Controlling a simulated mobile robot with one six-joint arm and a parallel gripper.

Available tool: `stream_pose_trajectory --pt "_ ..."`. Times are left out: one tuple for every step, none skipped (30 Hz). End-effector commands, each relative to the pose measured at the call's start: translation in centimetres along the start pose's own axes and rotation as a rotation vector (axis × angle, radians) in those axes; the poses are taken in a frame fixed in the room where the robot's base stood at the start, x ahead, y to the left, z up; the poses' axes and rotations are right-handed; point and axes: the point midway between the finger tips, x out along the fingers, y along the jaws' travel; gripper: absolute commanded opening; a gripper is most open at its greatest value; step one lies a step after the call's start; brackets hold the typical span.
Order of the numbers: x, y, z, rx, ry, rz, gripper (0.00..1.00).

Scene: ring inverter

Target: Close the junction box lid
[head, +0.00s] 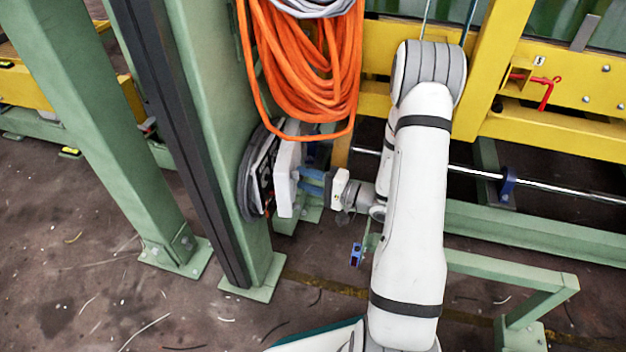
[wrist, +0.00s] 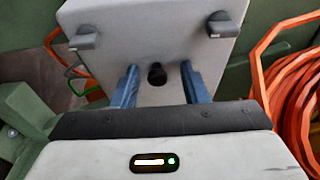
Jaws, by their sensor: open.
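The junction box (head: 260,175) is mounted on the side of a green post. Its pale lid (head: 288,178) stands upright beside it, and dark parts show between lid and box. The lid's outer face (wrist: 150,35) fills the upper middle of the wrist view, with a dark grey latch at each side, left (wrist: 85,38) and right (wrist: 221,24). A round black knob (wrist: 156,74) sits at its lower middle. My gripper (head: 311,181) is open at the lid's outer side. In the wrist view its blue fingers stand on either side of the knob; I cannot tell whether they touch the lid.
Orange cable loops (head: 305,70) hang above the box and show at the right of the wrist view (wrist: 295,100). A yellow beam (head: 570,110) and a steel rod (head: 560,187) lie behind my arm. A low green frame (head: 515,275) stands at right.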

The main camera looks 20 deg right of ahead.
Motion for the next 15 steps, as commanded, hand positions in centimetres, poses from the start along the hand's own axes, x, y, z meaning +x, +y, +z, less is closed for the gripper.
stream_pose_trajectory --pt "0.0 -0.9 0.0 -0.002 0.000 -0.001 0.40" --pt "0.0 -1.4 0.0 -0.003 0.000 -0.001 0.40" --pt "0.0 -2.1 0.0 -0.002 0.000 -0.001 0.40" --pt "0.0 -2.8 0.0 -0.003 0.000 -0.001 0.40" --pt "0.0 -3.4 0.0 -0.004 0.000 -0.002 0.40" --pt "0.0 -4.3 0.0 -0.006 -0.001 -0.003 0.47" --pt "0.0 -5.0 0.1 -0.006 -0.001 -0.004 0.57" --pt "0.0 -5.7 0.1 -0.006 -0.001 -0.006 0.68" --pt "-0.1 -6.5 0.1 -0.008 -0.001 -0.007 0.82" --pt "-0.1 -7.1 0.1 -0.008 -0.002 -0.008 0.82" --pt "-0.1 -7.6 0.1 -0.008 -0.002 -0.007 0.82" --pt "-0.1 -8.2 0.1 -0.007 -0.002 -0.008 0.82" --pt "-0.1 -8.7 0.1 -0.008 -0.001 -0.007 0.82" --pt "-0.1 -9.1 0.1 -0.008 -0.001 -0.008 0.82" --pt "-0.2 -9.5 0.0 -0.008 0.000 -0.008 0.82"
